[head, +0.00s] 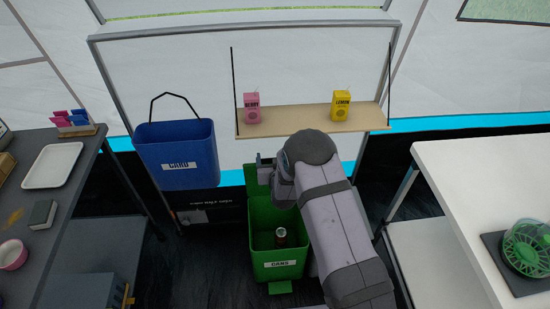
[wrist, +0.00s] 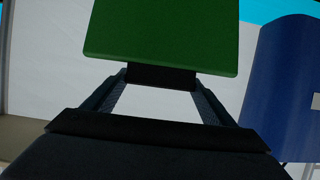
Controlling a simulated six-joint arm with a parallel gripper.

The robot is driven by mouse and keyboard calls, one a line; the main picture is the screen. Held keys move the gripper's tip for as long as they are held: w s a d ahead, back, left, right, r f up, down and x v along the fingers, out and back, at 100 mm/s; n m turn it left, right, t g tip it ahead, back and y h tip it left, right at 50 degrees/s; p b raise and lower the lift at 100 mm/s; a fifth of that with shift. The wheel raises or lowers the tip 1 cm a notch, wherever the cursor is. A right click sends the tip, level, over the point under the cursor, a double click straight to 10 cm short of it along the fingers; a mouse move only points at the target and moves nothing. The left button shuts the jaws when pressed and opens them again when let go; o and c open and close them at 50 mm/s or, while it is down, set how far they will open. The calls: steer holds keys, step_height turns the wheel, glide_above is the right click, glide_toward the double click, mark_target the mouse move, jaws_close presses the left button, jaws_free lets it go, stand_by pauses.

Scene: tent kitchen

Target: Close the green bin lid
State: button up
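The green bin (head: 290,252) stands on the floor, open, with a can inside. Its lid (head: 257,184) is raised at the back of the bin and is partly hidden by my arm. My gripper (head: 264,160) is at the upper edge of the raised lid. In the wrist view, the lid (wrist: 160,35) fills the top middle, just beyond my gripper's dark fingertips (wrist: 161,77).
A blue bin (head: 178,158) hangs left of my gripper. A wooden shelf (head: 300,121) holds a pink carton (head: 252,108) and a yellow carton (head: 341,105) above the bin. A dark counter (head: 70,205) is at left, a white table (head: 480,175) at right.

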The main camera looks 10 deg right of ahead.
steer(key=s+f+b, duration=0.4)
steer(key=s+f, duration=0.2)
steer(key=s, duration=0.3)
steer(key=s+f+b, duration=0.4)
steer(key=s+f, duration=0.3)
steer(key=s, duration=0.3)
steer(key=shift+s, duration=0.15)
steer(key=shift+s+f+b, duration=0.4)
steer(key=shift+f+b, duration=0.05)
steer(key=shift+b, duration=0.1)
jaws_close()
steer(key=c, duration=0.5)
jaws_free()
steer(key=shift+w+r+p, duration=0.2)
steer(key=shift+r+p, duration=0.2)
steer(key=shift+r, duration=0.05)
steer(key=o, duration=2)
steer(key=shift+r, duration=0.1)
steer(key=shift+r, duration=0.1)
step_height(320, 180, up, 10)
steer(key=p, duration=0.2)
